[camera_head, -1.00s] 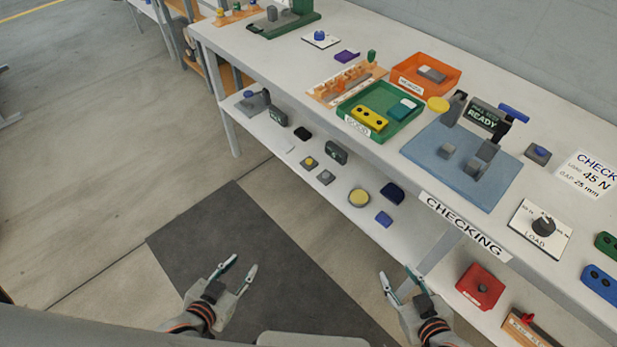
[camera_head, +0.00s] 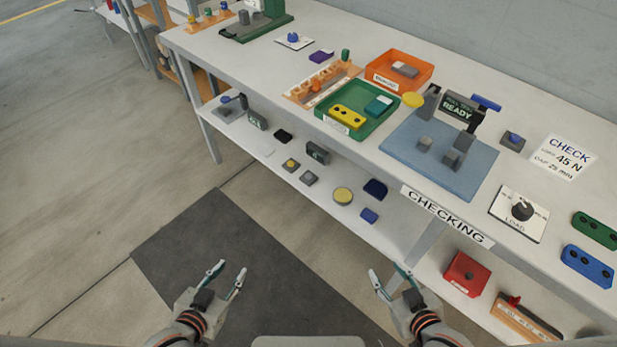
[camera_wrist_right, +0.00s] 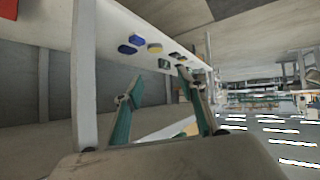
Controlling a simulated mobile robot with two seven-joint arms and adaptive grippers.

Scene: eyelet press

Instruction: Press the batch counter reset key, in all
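No part is readably labelled as the batch counter reset key, so I cannot tell which one it is. On the lower shelf stand two dark boxes with small displays, one further left (camera_head: 257,119) and one nearer the middle (camera_head: 317,152). Near them are a grey block with a yellow button (camera_head: 291,165) and a plain grey block (camera_head: 309,178). My left gripper (camera_head: 228,272) is open and empty, over the floor in front of the bench. My right gripper (camera_head: 387,269) is open and empty, also short of the bench; its spread fingers show in the right wrist view (camera_wrist_right: 160,95).
On the shelf are a yellow disc (camera_head: 343,195), a navy block (camera_head: 375,188), a blue block (camera_head: 370,215) and a red box (camera_head: 467,273). The bench top (camera_head: 375,158) above carries trays, a blue mat (camera_head: 398,150) with a READY display (camera_head: 459,108), and a load dial (camera_head: 521,210).

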